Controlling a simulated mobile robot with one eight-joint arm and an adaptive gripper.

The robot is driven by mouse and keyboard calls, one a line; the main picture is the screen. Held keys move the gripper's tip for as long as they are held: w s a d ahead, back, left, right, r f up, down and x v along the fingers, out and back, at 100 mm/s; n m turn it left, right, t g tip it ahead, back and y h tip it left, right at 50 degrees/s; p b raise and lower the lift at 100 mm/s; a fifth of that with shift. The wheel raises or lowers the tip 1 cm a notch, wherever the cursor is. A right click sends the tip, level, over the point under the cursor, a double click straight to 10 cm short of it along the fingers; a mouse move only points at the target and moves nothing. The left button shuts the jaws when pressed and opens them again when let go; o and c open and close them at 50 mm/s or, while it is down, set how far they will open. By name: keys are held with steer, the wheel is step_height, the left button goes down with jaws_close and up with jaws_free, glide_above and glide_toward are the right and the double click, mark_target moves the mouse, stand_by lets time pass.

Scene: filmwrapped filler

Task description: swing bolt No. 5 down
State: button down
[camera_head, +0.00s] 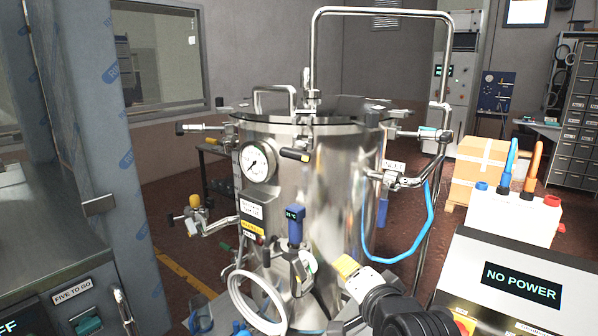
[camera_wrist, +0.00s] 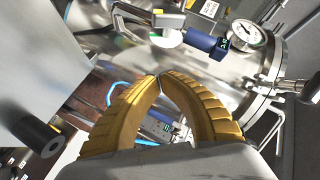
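A steel vessel (camera_head: 330,205) with a flat lid (camera_head: 315,112) stands in the middle of the head view. I cannot read a number on any, so which is No. 5 is unclear. My gripper (camera_head: 346,267) is low in front of the vessel, below the rim, apart from these bolts. In the wrist view its yellow fingers (camera_wrist: 158,78) meet at the tips with nothing between them.
The vessel carries a pressure gauge (camera_head: 258,162), a blue sensor (camera_head: 295,222), a white hose (camera_head: 245,300) and a blue hose (camera_head: 408,252). A "NO POWER" panel (camera_head: 522,285) stands at right, a grey cabinet (camera_head: 45,235) at left. A tall pipe frame (camera_head: 385,13) rises behind.

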steer(key=w+a+r+m+t, duration=0.1)
steer(key=a+r+m+t, duration=0.4)
steer(key=m, duration=0.6)
steer(key=w+a+r+m+t, duration=0.1)
steer(key=a+r+m+t, duration=0.15)
steer(key=m+t, duration=0.55)
steer(key=w+r+m, duration=0.1)
steer(key=w+r, duration=0.1)
steer(key=r, duration=0.1)
steer(key=w+a+r+g, duration=0.1)
steer(key=w+r, duration=0.2)
steer(key=w+r+m+p, duration=0.1)
steer(key=w+r, duration=0.1)
steer(key=r, duration=0.2)
steer(key=shift+w+a+m+g, duration=0.15)
steer(key=shift+w+m+g, duration=0.15)
steer(key=shift+w, duration=0.1)
steer(key=shift+r+h, duration=0.15)
steer(key=shift+h, duration=0.25)
